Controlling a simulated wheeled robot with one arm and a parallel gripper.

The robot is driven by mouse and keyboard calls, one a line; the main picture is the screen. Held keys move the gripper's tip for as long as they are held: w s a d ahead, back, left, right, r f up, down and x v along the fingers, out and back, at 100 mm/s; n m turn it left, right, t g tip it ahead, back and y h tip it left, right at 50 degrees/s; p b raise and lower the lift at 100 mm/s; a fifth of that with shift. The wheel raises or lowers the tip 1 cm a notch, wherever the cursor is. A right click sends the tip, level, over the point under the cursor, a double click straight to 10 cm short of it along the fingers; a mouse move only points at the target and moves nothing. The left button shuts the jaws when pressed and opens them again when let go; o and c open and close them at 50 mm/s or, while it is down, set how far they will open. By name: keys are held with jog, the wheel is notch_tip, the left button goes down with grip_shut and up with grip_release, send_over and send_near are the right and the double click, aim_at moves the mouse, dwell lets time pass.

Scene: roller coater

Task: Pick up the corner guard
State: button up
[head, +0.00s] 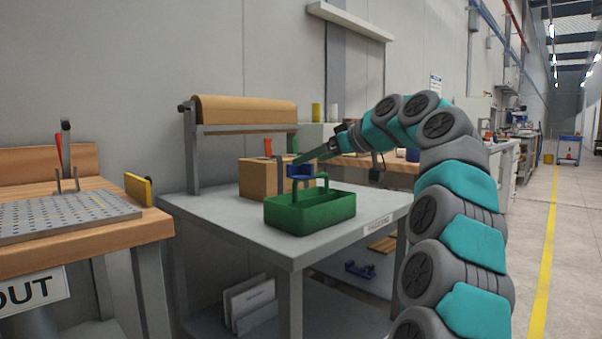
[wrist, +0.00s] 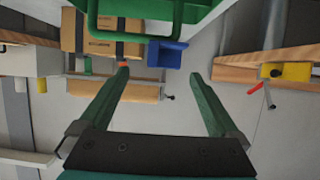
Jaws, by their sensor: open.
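My gripper (head: 308,157) is open and empty, above the table close to the blue piece in the head view. In the wrist view its two green fingers stand wide apart (wrist: 158,72), with the blue piece between their lines.
A cardboard box (head: 262,178) stands left of the blue piece. The tote's upright handle (head: 323,181) rises near my gripper. A brown paper roll (head: 243,110) hangs at the back. A blue item (head: 360,269) sits on the lower shelf. The table's front left is clear.

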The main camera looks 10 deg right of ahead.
aim_at(300, 175)
jog(key=x, duration=0.5)
jog(key=shift+s+a+f, duration=0.1)
jog(key=shift+s+a, duration=0.1)
jog(key=shift+a, duration=0.1)
jog(key=c, duration=1.5)
jog(key=shift+c, duration=0.2)
